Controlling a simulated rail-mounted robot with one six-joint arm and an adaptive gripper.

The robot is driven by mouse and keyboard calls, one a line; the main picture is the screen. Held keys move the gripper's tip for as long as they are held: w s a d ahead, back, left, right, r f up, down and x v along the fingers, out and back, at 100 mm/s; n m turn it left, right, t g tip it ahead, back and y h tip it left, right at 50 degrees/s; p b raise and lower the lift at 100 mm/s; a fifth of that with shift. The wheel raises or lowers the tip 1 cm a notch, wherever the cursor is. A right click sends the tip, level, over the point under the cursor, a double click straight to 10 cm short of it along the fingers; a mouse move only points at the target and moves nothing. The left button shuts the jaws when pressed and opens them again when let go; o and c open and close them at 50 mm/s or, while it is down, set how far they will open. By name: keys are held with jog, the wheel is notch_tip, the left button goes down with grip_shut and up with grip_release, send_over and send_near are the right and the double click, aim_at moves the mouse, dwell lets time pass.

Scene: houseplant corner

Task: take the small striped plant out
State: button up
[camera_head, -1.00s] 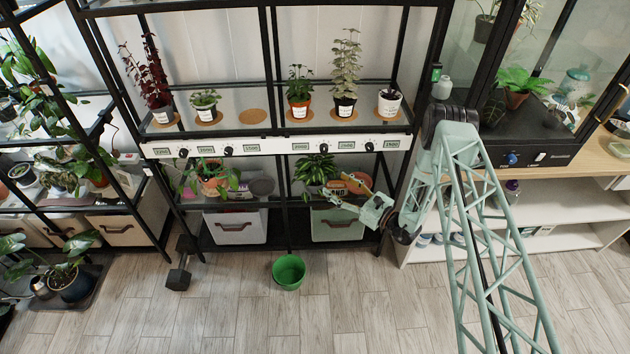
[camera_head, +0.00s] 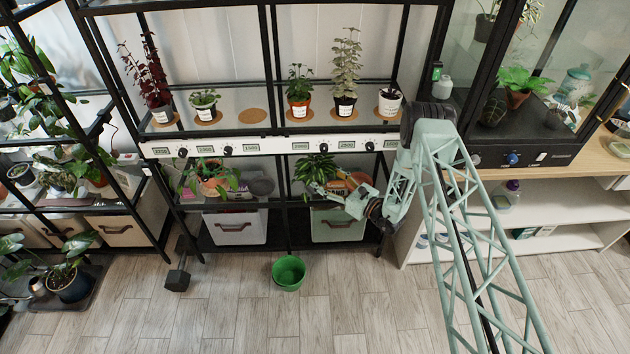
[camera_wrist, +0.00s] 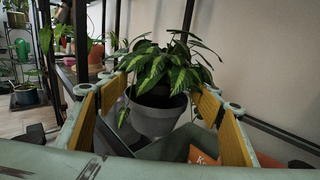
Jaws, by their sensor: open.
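A plant with green leaves streaked paler (camera_wrist: 172,70) grows in a grey pot (camera_wrist: 158,115) in the wrist view. In the head view its leaves (camera_head: 316,168) show above the green crate on the lower shelf; its pot is largely hidden there. My gripper (camera_head: 322,188) is open at the front of these leaves. In the wrist view its yellow-padded fingers stand left and right of the pot, apart from it as far as I can tell. The pot seems to stand at or in the crate; I cannot tell which.
The green crate (camera_head: 338,228) also has an orange lettered item (camera_wrist: 203,155) by it. Black shelf posts (camera_head: 287,200) stand close by. Potted plants line the upper shelf (camera_head: 225,124). A glass cabinet (camera_head: 545,75) is at right.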

aim_at(315, 174)
jog(key=shift+f+b+x, duration=0.15)
jog(key=shift+b+x, duration=0.1)
jog(key=shift+x, duration=0.65)
jog(key=shift+f+b+x, duration=0.1)
jog(key=shift+b+x, duration=0.1)
jog(key=shift+x, duration=1.45)
jog(key=shift+c, duration=0.4)
jog(key=c, duration=0.9)
